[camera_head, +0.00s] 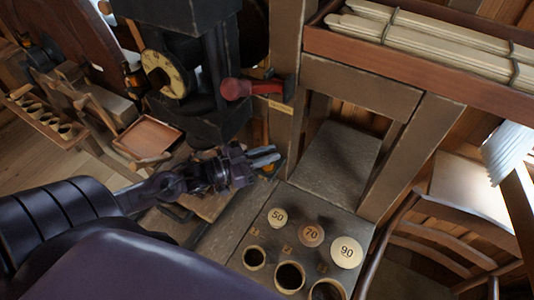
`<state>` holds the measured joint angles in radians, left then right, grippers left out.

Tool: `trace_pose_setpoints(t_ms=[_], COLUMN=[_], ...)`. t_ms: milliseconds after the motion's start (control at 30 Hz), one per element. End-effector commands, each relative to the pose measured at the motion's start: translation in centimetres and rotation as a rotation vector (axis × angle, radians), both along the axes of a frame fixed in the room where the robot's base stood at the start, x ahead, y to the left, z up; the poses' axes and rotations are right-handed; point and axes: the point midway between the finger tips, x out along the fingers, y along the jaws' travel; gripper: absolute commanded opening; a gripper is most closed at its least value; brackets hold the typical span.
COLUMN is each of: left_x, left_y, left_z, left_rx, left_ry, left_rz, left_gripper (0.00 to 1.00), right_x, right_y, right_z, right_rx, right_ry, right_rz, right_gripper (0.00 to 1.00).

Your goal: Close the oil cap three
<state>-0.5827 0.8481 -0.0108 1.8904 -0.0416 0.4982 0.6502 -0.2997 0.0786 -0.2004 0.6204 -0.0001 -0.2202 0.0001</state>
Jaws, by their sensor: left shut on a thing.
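My left gripper (264,157) reaches in from the left, over the front of the dark machine's base. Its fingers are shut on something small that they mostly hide. A small orange-yellow piece (268,170) shows just below the fingertips. It is too small and covered for me to tell whether it is oil cap three or whether the cap is open or closed. No other oil cap can be made out with certainty. My right gripper is not in view.
The dark machine (205,125) has a dial (167,75) and a red-handled tool (243,89) beside it. A board (276,236) holds discs marked 50, 70 and 90 above three round holes. A wooden chair (450,240) stands at the right, and a shallow tray (147,138) at left.

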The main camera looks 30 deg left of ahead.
Motion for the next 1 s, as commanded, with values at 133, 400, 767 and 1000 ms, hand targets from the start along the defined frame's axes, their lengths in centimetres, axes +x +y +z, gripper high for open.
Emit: trace_pose_setpoints(t_ms=[133, 400, 767, 1000], left_x=[0.0, 0.0, -0.9, -3.7], left_y=[0.0, 0.0, 0.6, 2.5], left_z=[0.0, 0.0, -0.2, -0.3], left_rx=[0.001, 0.0, 0.0, 0.0], left_ry=[-0.001, -0.001, 0.001, 0.005], left_rz=[0.001, 0.001, 0.001, 0.002], left_gripper=[0.0, 0.34, 0.34, 0.34], right_x=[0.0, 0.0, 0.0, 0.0], right_y=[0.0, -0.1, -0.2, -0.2], right_z=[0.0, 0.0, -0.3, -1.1], right_rx=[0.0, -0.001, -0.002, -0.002], right_ry=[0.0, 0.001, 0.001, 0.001], right_rz=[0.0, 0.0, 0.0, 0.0], right_gripper=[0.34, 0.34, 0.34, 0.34])
